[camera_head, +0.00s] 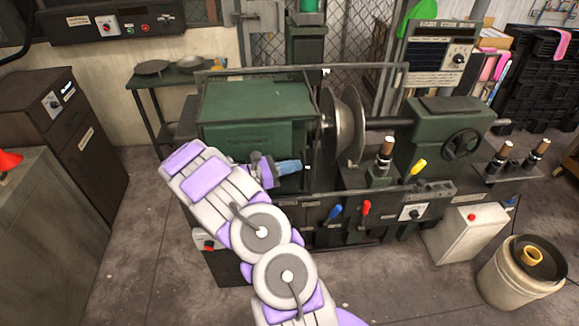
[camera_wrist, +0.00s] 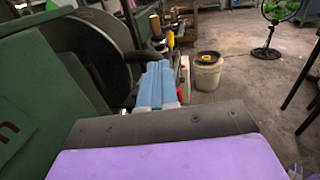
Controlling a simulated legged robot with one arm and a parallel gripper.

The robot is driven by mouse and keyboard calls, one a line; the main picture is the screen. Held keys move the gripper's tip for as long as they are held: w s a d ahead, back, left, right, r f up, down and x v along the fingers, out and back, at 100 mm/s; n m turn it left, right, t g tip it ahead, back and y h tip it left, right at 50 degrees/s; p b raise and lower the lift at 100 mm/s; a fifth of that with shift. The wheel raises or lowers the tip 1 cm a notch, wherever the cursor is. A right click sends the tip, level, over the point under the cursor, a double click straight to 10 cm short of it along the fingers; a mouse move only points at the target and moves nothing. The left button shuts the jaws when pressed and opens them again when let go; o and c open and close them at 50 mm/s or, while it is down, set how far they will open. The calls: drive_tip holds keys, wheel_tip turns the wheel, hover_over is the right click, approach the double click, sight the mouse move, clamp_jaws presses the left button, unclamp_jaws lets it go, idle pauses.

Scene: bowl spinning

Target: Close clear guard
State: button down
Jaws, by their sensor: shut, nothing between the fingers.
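The clear guard (camera_head: 300,68) shows mainly as a thin dark frame across the top of the green lathe, above the headstock and the metal disc. Its clear panel is hard to make out. My gripper (camera_head: 290,166) is in front of the green headstock, left of the disc and below the guard's top bar. Its blue fingers are together and empty, pointing right. The shut blue fingers (camera_wrist: 157,88) also show in the wrist view, beside the dark disc. I cannot tell whether the gripper touches the machine.
The metal disc (camera_head: 345,125) stands on the spindle right of the headstock (camera_head: 255,110). The tailstock (camera_head: 440,135) is farther right. Several coloured levers line the lathe's front. A white bucket (camera_head: 520,272) stands at the lower right.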

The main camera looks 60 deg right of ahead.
drive_tip(key=s+a+b+x, duration=0.1)
drive_tip(key=s+x, duration=0.1)
drive_tip(key=x, duration=1.1)
drive_tip(key=s+a+b+x, duration=0.1)
drive_tip(key=s+a+x, duration=0.1)
drive_tip(key=x, duration=1.1)
drive_tip(key=s+a+b+x, duration=0.1)
drive_tip(key=s+a+x, duration=0.1)
drive_tip(key=x, duration=1.1)
drive_tip(key=shift+s, duration=0.2)
drive_tip(key=shift+s+d+r, duration=0.1)
drive_tip(key=shift+r, duration=0.15)
drive_tip(key=p+v, duration=0.2)
drive_tip(key=v, duration=1.2)
drive_tip(key=shift+w+d+f, duration=0.2)
drive_tip(key=shift+w+f, duration=0.15)
